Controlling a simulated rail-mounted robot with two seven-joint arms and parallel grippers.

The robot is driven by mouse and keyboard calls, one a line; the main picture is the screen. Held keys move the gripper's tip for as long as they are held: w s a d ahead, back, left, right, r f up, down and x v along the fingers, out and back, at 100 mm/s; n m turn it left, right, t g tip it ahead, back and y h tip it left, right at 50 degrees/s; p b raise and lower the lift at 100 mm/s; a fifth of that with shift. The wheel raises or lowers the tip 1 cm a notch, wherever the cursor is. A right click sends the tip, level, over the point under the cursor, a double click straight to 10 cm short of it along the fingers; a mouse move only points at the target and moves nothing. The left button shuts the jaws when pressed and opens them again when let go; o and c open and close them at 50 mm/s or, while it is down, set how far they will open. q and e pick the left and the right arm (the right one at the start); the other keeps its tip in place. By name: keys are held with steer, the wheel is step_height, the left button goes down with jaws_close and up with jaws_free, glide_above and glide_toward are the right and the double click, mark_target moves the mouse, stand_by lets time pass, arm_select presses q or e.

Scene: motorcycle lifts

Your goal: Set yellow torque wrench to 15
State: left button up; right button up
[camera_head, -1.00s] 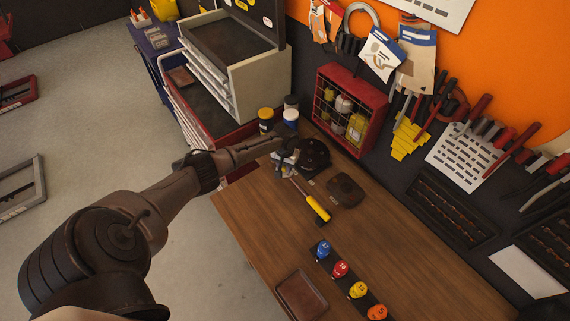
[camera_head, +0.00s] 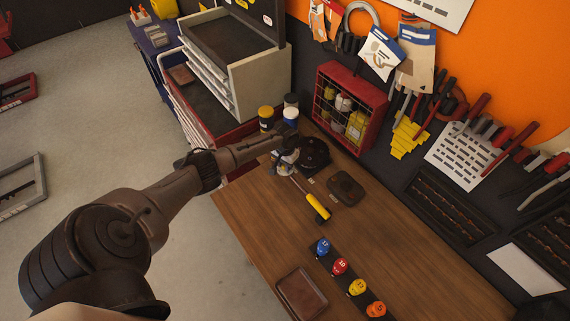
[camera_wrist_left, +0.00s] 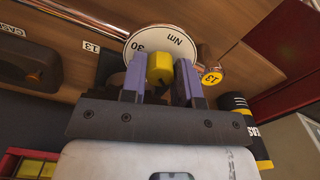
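The yellow torque wrench (camera_head: 311,201) lies on the wooden bench, its yellow handle ending in a black tip. Its head end is partly hidden by my left gripper (camera_head: 285,157). In the left wrist view, a white round dial (camera_wrist_left: 178,38) reads "Nm" and "30", with a yellow knob (camera_wrist_left: 160,68) in front of it. The purple fingers of my left gripper (camera_wrist_left: 161,79) stand on both sides of the knob and appear to press on it. The dial's pointer and its set value cannot be read. My right gripper is not in view.
A strip with several coloured numbered caps (camera_head: 357,289) lies on the bench near a brown tray (camera_head: 301,295). A dark dish (camera_head: 346,187) and small bottles (camera_head: 267,117) are near the wrench. A red wire cabinet (camera_head: 351,108) stands against the wall. The bench's middle right is clear.

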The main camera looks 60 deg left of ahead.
arm_select(q)
steer(key=o, duration=0.5)
steer(key=shift+r, duration=6.95)
